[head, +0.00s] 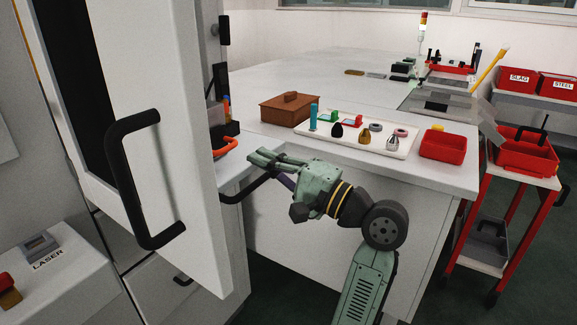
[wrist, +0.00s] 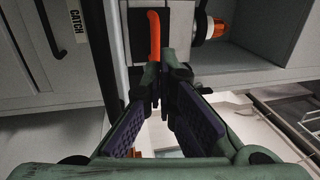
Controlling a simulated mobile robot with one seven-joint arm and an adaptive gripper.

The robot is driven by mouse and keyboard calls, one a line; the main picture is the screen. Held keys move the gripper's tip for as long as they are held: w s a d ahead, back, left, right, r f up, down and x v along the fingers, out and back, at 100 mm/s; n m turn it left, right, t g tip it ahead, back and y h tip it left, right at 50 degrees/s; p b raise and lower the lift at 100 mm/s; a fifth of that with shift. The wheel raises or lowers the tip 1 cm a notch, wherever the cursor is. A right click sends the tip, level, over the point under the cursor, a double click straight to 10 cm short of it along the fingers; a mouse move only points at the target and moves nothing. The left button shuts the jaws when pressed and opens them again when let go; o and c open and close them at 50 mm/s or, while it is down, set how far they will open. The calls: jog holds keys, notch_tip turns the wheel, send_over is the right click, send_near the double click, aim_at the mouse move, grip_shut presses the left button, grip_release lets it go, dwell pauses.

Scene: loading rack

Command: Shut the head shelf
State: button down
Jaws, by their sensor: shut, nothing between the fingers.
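A pale pull-out shelf (head: 232,172), which looks like the head shelf, sticks out behind the open cabinet door. A black bar handle (head: 245,192) shows at its front, partly hidden by the door and my gripper. My gripper (head: 256,157) is shut and empty beside the shelf's front edge; I cannot tell whether it touches it. In the wrist view my gripper's fingertips (wrist: 161,76) meet just below an orange bar (wrist: 154,35). The orange piece (head: 226,147) also shows above the shelf in the head view. How far the shelf is out is partly hidden.
The open white door (head: 165,90) with its black handle (head: 124,180) stands close on the left. A workbench (head: 460,180) behind my arm holds a brown box (head: 288,110), a white tray (head: 325,135) and a red bin (head: 443,147). A red cart (head: 500,220) stands at right.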

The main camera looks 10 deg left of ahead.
aim_at(233, 145)
jog(key=shift+p+x, duration=0.5)
jog(key=shift+x, duration=1.75)
jog(key=shift+a, duration=0.15)
jog(key=shift+w+a, duration=0.1)
jog(key=shift+a, duration=0.1)
jog(key=f+p+x, duration=0.1)
jog(key=f+x, duration=0.1)
jog(key=x, duration=0.8)
jog(key=f+p+x, duration=0.1)
jog(key=f+x, duration=0.1)
jog(key=x, duration=0.9)
jog(key=a+f+x, duration=0.1)
jog(key=f+x, duration=0.1)
jog(key=x, duration=0.9)
jog(key=shift+a+f+p, duration=0.1)
jog(key=shift+p, duration=0.3)
